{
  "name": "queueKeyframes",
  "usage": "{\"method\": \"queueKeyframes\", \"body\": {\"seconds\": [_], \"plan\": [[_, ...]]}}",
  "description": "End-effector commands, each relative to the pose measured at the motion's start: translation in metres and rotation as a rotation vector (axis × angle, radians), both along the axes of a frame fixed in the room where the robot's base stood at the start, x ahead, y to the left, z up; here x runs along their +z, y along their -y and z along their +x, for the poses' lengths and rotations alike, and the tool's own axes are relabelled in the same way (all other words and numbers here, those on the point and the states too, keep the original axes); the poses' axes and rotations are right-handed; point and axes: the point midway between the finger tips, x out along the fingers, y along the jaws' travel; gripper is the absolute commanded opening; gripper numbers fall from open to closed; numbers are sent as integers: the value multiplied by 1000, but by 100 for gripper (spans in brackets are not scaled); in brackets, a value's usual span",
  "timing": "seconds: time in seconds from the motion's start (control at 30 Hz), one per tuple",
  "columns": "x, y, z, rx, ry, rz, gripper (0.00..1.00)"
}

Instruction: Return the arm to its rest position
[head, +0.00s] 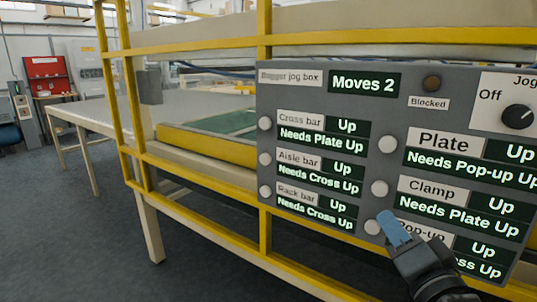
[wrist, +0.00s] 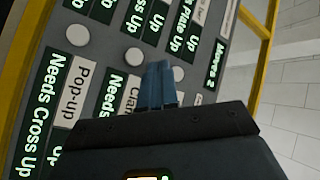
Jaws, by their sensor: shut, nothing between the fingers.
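My gripper (head: 386,217) is at the lower right of the head view, its blue fingers shut with nothing between them. Its fingertips are in front of the grey jog box (head: 342,160), near the white round button (head: 373,227) beside the Pop-up label. I cannot tell whether they touch the panel. In the wrist view the shut fingers (wrist: 158,66) point at the panel, between white buttons. The box reads "Moves 2". Cross bar, Aisle bar, Rack bar, Plate, Clamp and Pop-up all show "Up". My gripper hides part of the Pop-up label.
A yellow guard frame (head: 264,110) runs behind the jog box around a machine with a green and yellow bed (head: 215,140). A long grey table (head: 95,108) stands at the left. A red cabinet (head: 44,73) is far back left. The dark floor (head: 75,230) at left is clear.

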Motion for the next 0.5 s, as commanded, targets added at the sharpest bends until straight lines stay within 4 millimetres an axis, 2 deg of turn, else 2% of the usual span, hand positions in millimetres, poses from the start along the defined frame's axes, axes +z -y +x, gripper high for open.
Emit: {"method": "queueKeyframes", "body": {"seconds": [0.03,0.2,0.3,0.5], "plan": [[-21,1,-17,-14,-25,-31,0],[-72,4,-74,-54,-78,-148,0],[-96,5,-110,-73,-110,-223,0],[-131,6,-184,-94,-172,-372,0]]}}
